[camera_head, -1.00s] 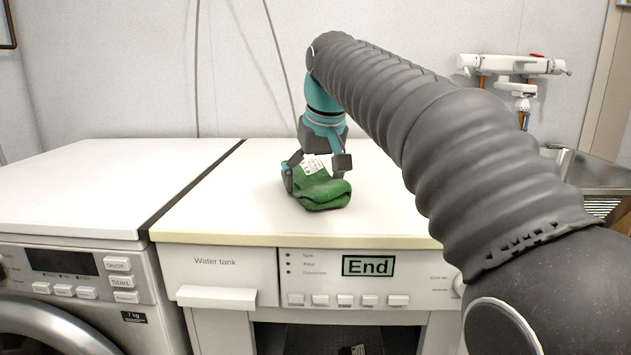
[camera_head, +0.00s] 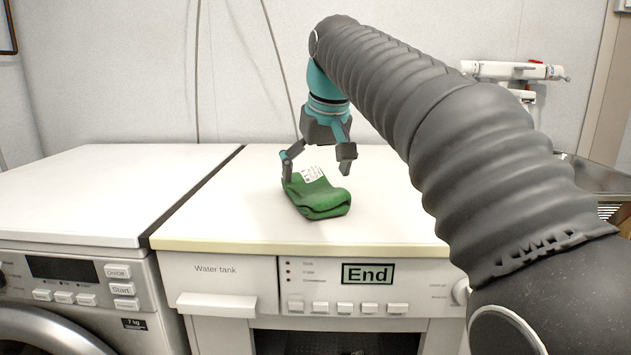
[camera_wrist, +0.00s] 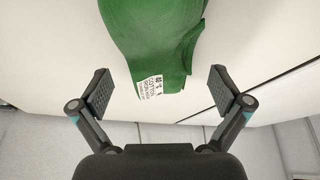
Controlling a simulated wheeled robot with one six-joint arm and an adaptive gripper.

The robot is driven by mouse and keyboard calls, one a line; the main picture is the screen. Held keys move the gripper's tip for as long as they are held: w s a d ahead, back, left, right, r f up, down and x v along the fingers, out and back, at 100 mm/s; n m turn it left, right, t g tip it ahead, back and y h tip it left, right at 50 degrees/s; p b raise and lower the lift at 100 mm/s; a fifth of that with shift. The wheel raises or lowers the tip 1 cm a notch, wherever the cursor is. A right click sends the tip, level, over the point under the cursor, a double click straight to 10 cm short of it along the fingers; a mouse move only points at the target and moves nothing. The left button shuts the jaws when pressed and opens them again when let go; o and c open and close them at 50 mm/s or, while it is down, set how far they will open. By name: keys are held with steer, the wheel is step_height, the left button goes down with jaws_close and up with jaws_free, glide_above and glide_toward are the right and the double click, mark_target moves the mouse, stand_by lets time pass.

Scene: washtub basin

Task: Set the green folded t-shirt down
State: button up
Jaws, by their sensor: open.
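The green folded t-shirt (camera_head: 318,196) lies on the white top of the machine with the "End" display (camera_head: 390,222). A white printed label (camera_head: 312,173) shows on its back edge. My gripper (camera_head: 318,166) is open just above and behind the shirt. In the wrist view, the two fingers of my gripper (camera_wrist: 165,90) are spread wide, and the green t-shirt (camera_wrist: 155,40) lies beyond them with clear gaps on both sides.
A washing machine (camera_head: 110,195) with a white top stands to the left, past a dark seam. A sink (camera_head: 595,172) and a tap (camera_head: 515,70) are at the right. The machine top is clear around the shirt.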

steer(key=p+v, duration=0.1)
steer(key=v, duration=0.6)
steer(key=shift+r+p, duration=0.3)
steer(key=shift+p, duration=0.05)
steer(key=shift+s+r, duration=0.25)
steer(key=shift+r, duration=0.15)
